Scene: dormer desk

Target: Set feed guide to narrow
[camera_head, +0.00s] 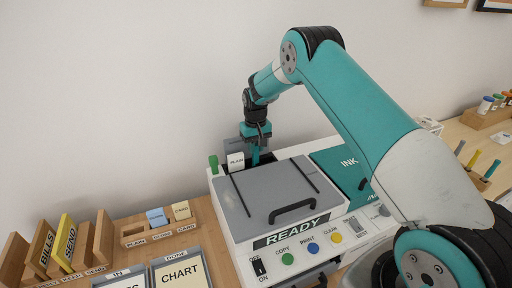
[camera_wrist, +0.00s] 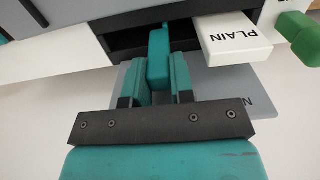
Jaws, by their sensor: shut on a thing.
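The feed guide (camera_wrist: 158,55) is a teal upright tab at the dark feed slot (camera_wrist: 120,42) of the printer. It also shows in the head view (camera_head: 256,157), below my wrist at the back of the machine. My gripper (camera_wrist: 160,75) is shut on the guide, one finger on each side. A white block marked PLAIN (camera_wrist: 233,38) stands in the slot beside the guide, apart from it; the head view shows it too (camera_head: 236,162). A grey plate (camera_wrist: 225,88) behind my gripper bears a partly hidden letter N; the rest of its marking is covered.
A green knob (camera_head: 213,164) stands at the slot's end, close to the PLAIN block. The printer's grey lid (camera_head: 270,190) is closed, with READY on its front display (camera_head: 291,232). A teal INK cover (camera_head: 342,165) lies to the right. Wooden card racks (camera_head: 135,234) stand left.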

